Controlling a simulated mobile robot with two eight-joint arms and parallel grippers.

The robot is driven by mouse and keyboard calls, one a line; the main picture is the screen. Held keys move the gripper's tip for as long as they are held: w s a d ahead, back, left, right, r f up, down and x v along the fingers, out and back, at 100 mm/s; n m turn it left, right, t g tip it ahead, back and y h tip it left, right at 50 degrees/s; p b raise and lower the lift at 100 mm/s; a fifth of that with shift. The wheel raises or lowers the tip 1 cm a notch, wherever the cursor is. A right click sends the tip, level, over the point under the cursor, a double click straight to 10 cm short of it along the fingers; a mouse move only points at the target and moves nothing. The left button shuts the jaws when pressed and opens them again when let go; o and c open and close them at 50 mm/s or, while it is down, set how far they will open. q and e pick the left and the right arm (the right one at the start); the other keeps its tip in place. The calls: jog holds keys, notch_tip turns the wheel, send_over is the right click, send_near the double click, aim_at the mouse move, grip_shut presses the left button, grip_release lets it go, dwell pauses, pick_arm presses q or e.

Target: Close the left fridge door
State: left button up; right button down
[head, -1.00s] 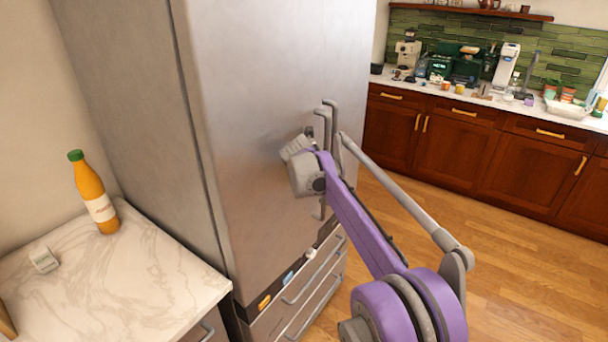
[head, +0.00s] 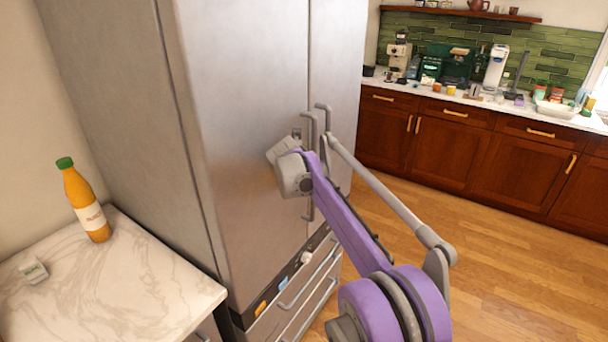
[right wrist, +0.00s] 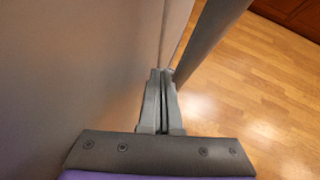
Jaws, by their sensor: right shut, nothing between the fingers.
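The left fridge door (head: 240,110) is the broad steel panel in the head view. A thin vertical seam parts it from the right fridge door (head: 338,60). It looks flush or nearly so; a small gap cannot be ruled out. The left door's handle (head: 308,122) stands beside the right door's handle (head: 328,110). My right gripper (head: 296,136) is at the left door's face near its handle, partly hidden by its own wrist. In the right wrist view its fingers (right wrist: 160,78) are together and empty, close to the door panel (right wrist: 80,70). My left gripper is out of view.
A marble counter (head: 110,285) with an orange bottle (head: 84,198) and a small white object (head: 34,271) stands left of the fridge. Drawers (head: 300,290) lie below the doors. Wooden floor (head: 480,260) is clear to the right, before red-brown cabinets (head: 455,140).

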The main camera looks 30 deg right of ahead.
jog(key=v, duration=1)
jog(key=shift+a+r, duration=0.15)
jog(key=shift+r, duration=0.05)
jog(key=s+a+f+m+y, duration=0.2)
jog(key=s+a+f+m, duration=0.4)
jog(key=s, duration=0.5)
jog(key=s+a+f+m+y, duration=0.2)
jog(key=s+a+f+m, duration=0.5)
jog(key=s+f+m, duration=0.3)
jog(key=s+a+f+m+g+y, duration=0.1)
jog(key=s+a+f+m+y, duration=0.1)
jog(key=s+a+f+m, duration=0.4)
jog(key=s+f+m, duration=0.2)
jog(key=s+m, duration=0.2)
jog(key=s, duration=0.2)
jog(key=shift+a+m+y, duration=0.4)
